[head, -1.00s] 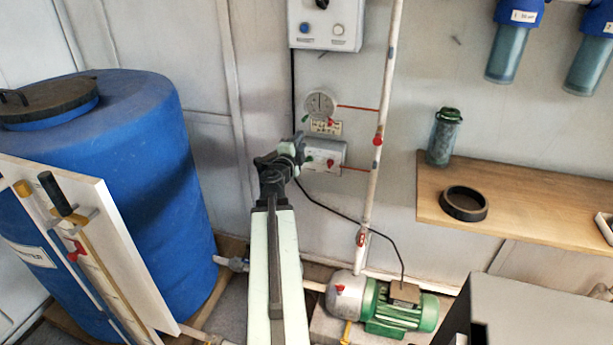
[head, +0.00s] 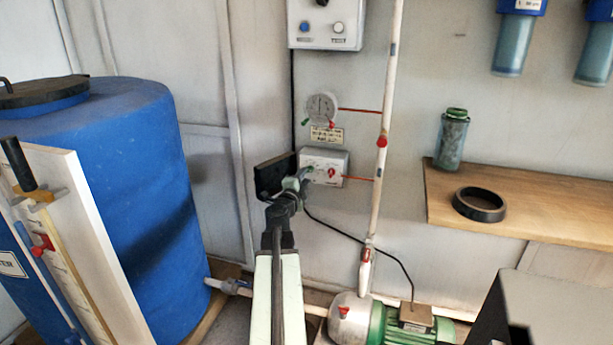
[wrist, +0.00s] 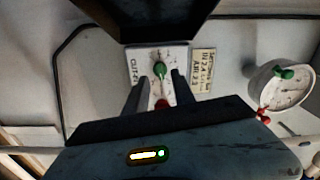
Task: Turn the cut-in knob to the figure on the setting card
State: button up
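The switch box (head: 338,160) is on the wall below the round gauge (head: 322,107). In the wrist view the box (wrist: 182,55) has a green knob (wrist: 159,69) and a red knob (wrist: 162,104). A label starting "CUT-" is beside the green knob; its end is hard to read. The setting card (head: 326,135) hangs between gauge and box. In the wrist view the card (wrist: 203,70) seems to read 2.4 and 3.2, rotated and blurred. My gripper (wrist: 158,77) is open, its fingers either side of the green knob. Contact cannot be told.
A pale vertical pipe (head: 382,190) with red fittings runs right of the box. A black cable (head: 350,236) hangs below it. A green pump (head: 390,325) is on the floor, a blue tank (head: 140,190) at left, a wooden shelf (head: 545,210) at right.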

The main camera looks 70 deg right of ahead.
jog(key=d, duration=0.3)
jog(key=shift+w+d, duration=0.1)
jog(key=shift+d, duration=0.3)
jog(key=shift+a, duration=0.1)
grip_shut()
jog(key=shift+m, duration=1)
grip_release()
jog(key=a, duration=0.7)
jog(key=shift+s+a, duration=0.25)
jog(key=shift+a, duration=0.15)
jog(key=shift+r, duration=0.1)
